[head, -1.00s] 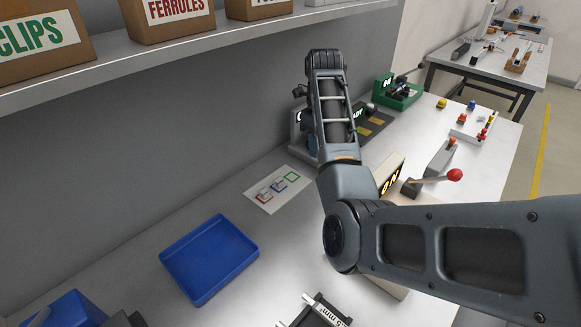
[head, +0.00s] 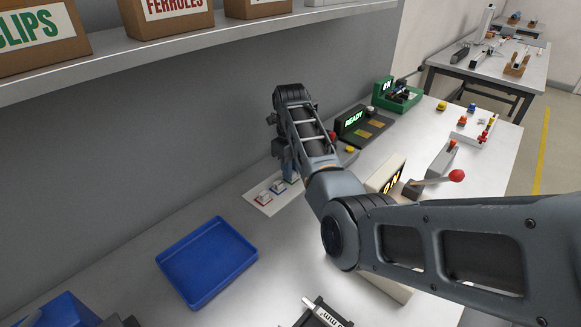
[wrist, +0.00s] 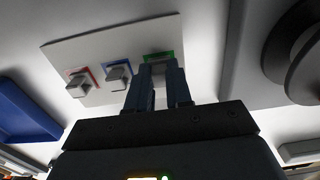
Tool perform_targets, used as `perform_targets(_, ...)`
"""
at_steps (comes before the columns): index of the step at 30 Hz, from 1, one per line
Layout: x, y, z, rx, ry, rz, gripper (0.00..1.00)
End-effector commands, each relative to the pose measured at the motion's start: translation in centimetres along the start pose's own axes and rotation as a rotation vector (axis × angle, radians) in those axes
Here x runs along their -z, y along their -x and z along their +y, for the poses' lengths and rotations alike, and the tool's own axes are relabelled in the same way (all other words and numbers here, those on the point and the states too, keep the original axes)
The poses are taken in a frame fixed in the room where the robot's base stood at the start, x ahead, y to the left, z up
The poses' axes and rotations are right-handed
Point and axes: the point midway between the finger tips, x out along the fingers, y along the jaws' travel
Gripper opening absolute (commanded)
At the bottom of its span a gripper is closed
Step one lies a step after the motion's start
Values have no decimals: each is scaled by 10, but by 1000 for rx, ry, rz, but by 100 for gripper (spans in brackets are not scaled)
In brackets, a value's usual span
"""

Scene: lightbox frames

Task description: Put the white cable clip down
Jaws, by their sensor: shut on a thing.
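My gripper (wrist: 160,72) is shut on the white cable clip (wrist: 158,67), which is mostly hidden between the fingers. In the wrist view the fingers are at the green-outlined square (wrist: 148,54) on the white card (wrist: 110,42). I cannot tell whether the clip touches the card. In the head view my gripper (head: 290,170) is over the right end of the card (head: 262,207), hiding most of the green outline. Two other pale clips sit in the red outline (wrist: 74,75) and the blue outline (wrist: 108,70).
A blue tray (head: 208,262) stands left of the card, empty. A dark device with a READY display (head: 354,120) and a lit box (head: 388,175) are to the right. A shelf with boxes (head: 50,38) runs above. Bare table lies between tray and card.

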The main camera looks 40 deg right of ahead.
Motion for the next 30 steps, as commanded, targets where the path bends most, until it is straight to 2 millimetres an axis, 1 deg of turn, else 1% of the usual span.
perform_targets(5,0,0,0,0,0,0,0)
perform_targets(9,0,-4,0,0,0,0,0)
perform_targets(10,0,-3,0,1,0,0,22)
perform_targets(15,0,-3,0,1,1,0,38)
perform_targets(18,0,-3,0,0,1,0,45)
perform_targets(25,0,-2,0,1,1,-1,45)
perform_targets(28,0,4,0,0,0,-1,45)
perform_targets(30,-1,12,0,2,1,-4,45)
